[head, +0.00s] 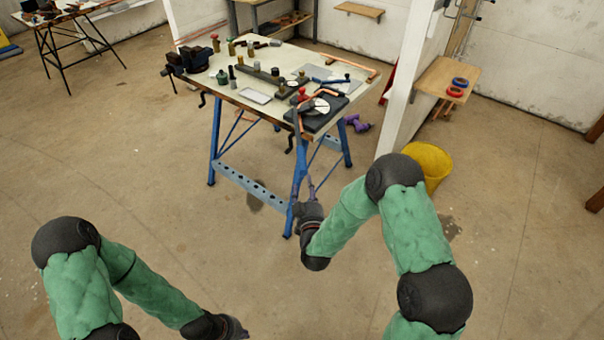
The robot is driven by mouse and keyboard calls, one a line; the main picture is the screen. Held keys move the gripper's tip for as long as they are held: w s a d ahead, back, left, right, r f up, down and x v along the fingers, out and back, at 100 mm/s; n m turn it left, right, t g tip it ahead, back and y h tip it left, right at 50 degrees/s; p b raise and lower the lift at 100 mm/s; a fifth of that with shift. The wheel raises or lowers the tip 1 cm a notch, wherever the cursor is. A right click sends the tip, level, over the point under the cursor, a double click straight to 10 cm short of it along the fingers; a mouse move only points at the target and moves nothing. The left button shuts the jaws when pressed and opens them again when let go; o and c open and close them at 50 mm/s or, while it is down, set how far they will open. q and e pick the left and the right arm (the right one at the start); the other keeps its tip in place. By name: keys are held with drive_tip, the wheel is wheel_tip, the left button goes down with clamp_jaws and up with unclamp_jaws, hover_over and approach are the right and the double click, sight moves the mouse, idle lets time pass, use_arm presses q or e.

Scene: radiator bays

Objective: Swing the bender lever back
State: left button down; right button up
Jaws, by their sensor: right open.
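A bender with a round pale disc (321,106) sits on a dark base plate (326,119) at the near right corner of the worktable (252,84). A copper-coloured pipe (300,124) juts past the table's near edge beside it. A red knob (302,92) stands at the bender's left; whether it belongs to the lever is too small to tell. My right gripper (310,187) is open and empty, below and in front of the bender, by the table's blue leg, apart from the bender. My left gripper (242,329) is at the bottom edge, far from the table; its fingers are unclear.
A vise (190,60), bottles and a white tray (255,95) are on the table. A purple tool (357,123) shows beyond the table's right leg. A yellow bucket (430,160) stands behind my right arm, near a white partition.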

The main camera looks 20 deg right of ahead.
sight(302, 164)
drive_tip(key=w, duration=0.3)
drive_tip(key=w+d+b, duration=0.1)
drive_tip(key=w, duration=0.6)
drive_tip(key=shift+w+d+f, duration=0.1)
drive_tip(key=shift+w+d, duration=0.25)
drive_tip(key=shift+d, duration=0.05)
clamp_jaws()
